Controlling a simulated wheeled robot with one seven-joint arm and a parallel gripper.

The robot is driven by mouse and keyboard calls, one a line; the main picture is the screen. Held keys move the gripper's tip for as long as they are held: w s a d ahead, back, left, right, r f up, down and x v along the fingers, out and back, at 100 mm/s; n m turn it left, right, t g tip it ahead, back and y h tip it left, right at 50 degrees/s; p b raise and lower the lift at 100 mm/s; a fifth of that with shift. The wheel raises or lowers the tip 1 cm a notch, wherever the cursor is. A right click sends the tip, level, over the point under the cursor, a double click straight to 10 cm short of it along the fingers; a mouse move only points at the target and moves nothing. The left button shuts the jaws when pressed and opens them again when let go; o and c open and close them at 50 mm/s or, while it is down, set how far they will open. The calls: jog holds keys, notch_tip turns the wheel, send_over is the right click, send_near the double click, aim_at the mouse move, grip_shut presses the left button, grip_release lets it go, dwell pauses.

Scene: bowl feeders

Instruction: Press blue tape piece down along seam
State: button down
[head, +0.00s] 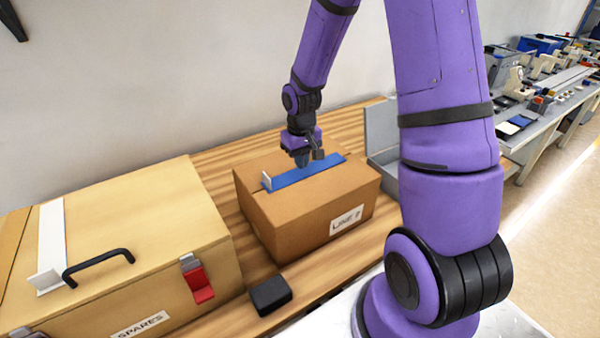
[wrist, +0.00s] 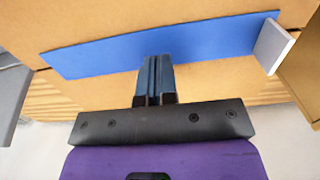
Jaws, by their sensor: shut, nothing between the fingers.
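The blue tape piece (head: 305,174) lies along the top of a brown cardboard box (head: 300,222) labelled LINE 2. In the wrist view the tape (wrist: 210,42) runs across the box top, with a small white tab (wrist: 273,46) standing at its right end. My gripper (head: 303,164) is above the middle of the tape, fingers pointing down. In the wrist view my gripper (wrist: 154,62) has its fingers together and empty, with the tips over the lower edge of the tape. I cannot tell whether they touch it. The seam beneath the tape is mostly hidden.
A tan case (head: 130,250) marked SPARES, with a black handle, stands left of the box. A small black block (head: 270,295) lies in front on the wooden table. A grey open bin (head: 381,130) is close on the box's right. A wall runs behind.

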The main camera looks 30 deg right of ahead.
aim_at(333, 159)
jog(key=shift+f, duration=1.05)
dwell(0.5)
jog(key=shift+s+a+f, duration=0.1)
jog(key=shift+a, duration=0.65)
jog(key=shift+s+a+f, duration=0.1)
jog(key=shift+a, duration=0.65)
jog(key=shift+a, duration=1.35)
jog(key=shift+w+d+r, duration=0.1)
jog(key=shift+d+r, duration=0.1)
jog(key=shift+d, duration=1.25)
jog(key=shift+w+d+r, duration=0.1)
jog(key=shift+d+r, duration=0.05)
jog(key=shift+d, duration=1.3)
jog(key=shift+s+d+f, duration=0.1)
jog(key=shift+d+f, duration=0.1)
jog(key=shift+d, duration=1.25)
jog(key=shift+s+d+f, duration=0.1)
jog(key=shift+d+f, duration=0.05)
jog(key=shift+d, duration=1.25)
jog(key=shift+w+d+r, duration=0.1)
jog(key=shift+d, duration=1.25)
jog(key=shift+w+d+r, duration=0.1)
jog(key=shift+d, duration=1.25)
